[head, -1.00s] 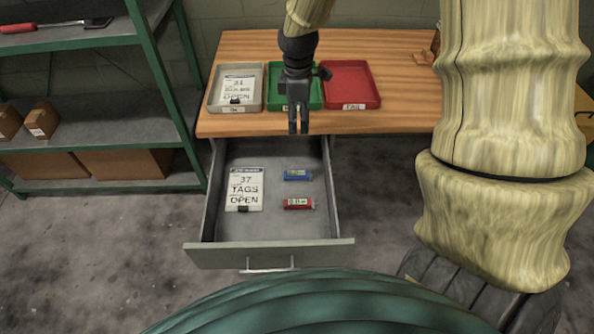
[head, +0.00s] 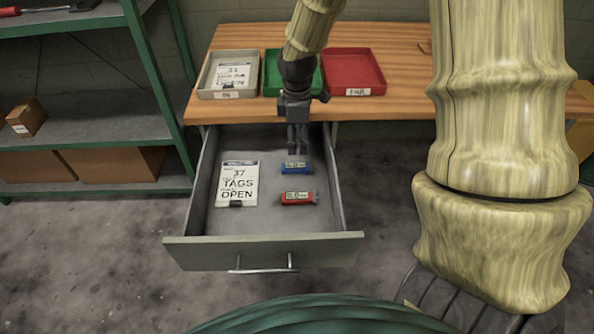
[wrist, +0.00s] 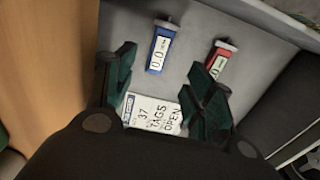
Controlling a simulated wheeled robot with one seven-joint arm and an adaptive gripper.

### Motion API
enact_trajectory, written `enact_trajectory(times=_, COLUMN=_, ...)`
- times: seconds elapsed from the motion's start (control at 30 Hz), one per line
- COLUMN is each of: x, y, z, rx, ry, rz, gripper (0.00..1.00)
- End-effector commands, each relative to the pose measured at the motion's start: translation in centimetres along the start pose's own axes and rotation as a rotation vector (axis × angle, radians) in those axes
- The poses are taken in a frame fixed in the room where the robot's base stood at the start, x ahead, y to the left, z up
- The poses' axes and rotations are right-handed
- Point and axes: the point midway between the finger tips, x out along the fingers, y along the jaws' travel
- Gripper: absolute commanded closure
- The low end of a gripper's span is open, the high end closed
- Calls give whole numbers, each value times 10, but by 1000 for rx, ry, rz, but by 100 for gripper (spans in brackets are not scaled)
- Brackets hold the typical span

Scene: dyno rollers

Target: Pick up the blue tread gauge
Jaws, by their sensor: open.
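The blue tread gauge (head: 296,167) lies flat in the open drawer (head: 262,226), toward its back right. It also shows in the wrist view (wrist: 161,48), beyond and between my open fingers. My gripper (head: 298,151) points down just above the blue gauge in the head view, and nothing is between its fingers. In the wrist view my gripper (wrist: 163,85) has its two dark green fingers spread wide. I cannot tell the exact height of the fingertips over the gauge.
A red gauge (head: 298,198) lies in front of the blue one. A white tag card (head: 238,184) lies at the drawer's left. On the bench stand a grey tray (head: 227,94), a green tray (head: 271,87) and a red tray (head: 355,90). A green shelf (head: 157,93) stands left.

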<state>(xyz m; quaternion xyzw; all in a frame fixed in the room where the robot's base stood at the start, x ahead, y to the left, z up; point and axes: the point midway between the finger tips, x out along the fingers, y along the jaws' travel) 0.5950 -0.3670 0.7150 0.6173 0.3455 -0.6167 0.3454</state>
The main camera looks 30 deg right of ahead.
Motion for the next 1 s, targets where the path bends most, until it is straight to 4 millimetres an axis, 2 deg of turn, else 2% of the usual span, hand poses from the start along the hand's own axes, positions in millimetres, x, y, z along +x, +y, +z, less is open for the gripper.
enact_trajectory(times=0.3, x=42, y=-1, z=0, rx=1, ry=-1, rz=-2, gripper=46)
enact_trajectory(times=0.53, x=54, y=0, z=0, rx=1, ry=0, rz=-1, gripper=46)
enact_trajectory(times=0.8, x=89, y=-1, z=1, rx=0, ry=-1, rz=-3, gripper=46)
enact_trajectory(times=1.0, x=100, y=-1, z=0, rx=0, ry=0, rz=-1, gripper=46)
